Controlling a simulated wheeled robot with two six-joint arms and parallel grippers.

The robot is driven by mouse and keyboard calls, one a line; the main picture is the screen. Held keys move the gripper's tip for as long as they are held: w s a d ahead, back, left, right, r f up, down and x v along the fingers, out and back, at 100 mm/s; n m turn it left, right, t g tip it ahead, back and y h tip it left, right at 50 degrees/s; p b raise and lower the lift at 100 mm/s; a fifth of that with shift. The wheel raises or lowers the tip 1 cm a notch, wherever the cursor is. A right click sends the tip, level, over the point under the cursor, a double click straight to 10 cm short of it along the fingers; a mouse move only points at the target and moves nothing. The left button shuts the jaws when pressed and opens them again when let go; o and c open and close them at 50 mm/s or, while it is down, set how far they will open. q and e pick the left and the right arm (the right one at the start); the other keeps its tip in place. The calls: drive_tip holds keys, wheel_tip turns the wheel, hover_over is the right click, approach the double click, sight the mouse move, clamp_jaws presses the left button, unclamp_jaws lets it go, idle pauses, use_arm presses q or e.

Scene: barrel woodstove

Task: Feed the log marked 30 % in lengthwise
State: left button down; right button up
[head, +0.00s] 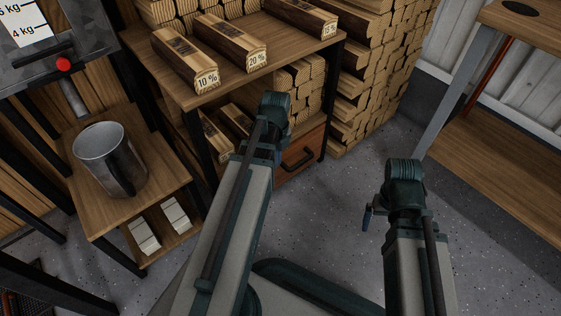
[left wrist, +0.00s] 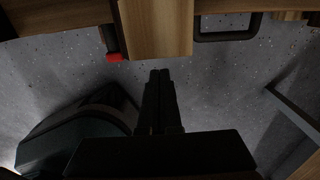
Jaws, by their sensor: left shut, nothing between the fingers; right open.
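No log with a readable 30 % mark shows. On the shelf top lie logs marked 10 % (head: 190,62) and 20 % (head: 235,42), and a third log (head: 303,15) whose mark is hard to read. More logs (head: 222,135) lie on the shelf below, their marks hidden by my left arm. My left gripper is in front of this shelf; in the left wrist view its fingers (left wrist: 160,85) are shut and empty over the floor. My right gripper (head: 370,214) is open over bare floor, mostly hidden behind its wrist. The woodstove is not recognisable in view.
A metal jug (head: 103,160) stands on a wooden side table (head: 165,180). A drawer (head: 302,155) with a black handle is under the log shelf. Stacked firewood (head: 375,75) stands behind. A workbench (head: 515,140) stands at right. Speckled floor (head: 335,215) is free between.

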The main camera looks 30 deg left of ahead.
sight(246, 131)
use_arm(q)
drive_tip(key=shift+w+a+r, duration=0.1)
drive_tip(key=shift+w+a, duration=0.15)
drive_tip(key=shift+a, duration=0.3)
drive_tip(key=shift+w+a, duration=0.2)
drive_tip(key=shift+a, duration=0.3)
drive_tip(key=a, duration=0.1)
drive_tip(key=w+a, duration=0.1)
drive_tip(key=a, duration=0.1)
drive_tip(key=w+a, duration=0.1)
drive_tip(key=a, duration=0.1)
drive_tip(key=shift+w+a, duration=0.1)
drive_tip(key=shift+a, duration=0.05)
